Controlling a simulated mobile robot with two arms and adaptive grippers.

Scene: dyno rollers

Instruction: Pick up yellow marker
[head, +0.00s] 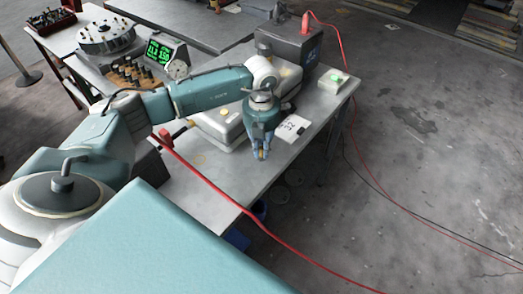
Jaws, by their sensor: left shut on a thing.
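My left gripper (262,154) hangs down over the front edge area of the grey workbench (225,178). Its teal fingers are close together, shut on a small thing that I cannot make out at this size. I cannot pick out a yellow marker with certainty anywhere; the fingers may hide it. My right gripper is not in view.
A white and grey device (218,122) stands left of the gripper. A white card (291,128) with dark print lies right of it. A dark grey box (287,50) and a small box with a green button (334,81) stand farther back. A red cable (225,195) crosses in front.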

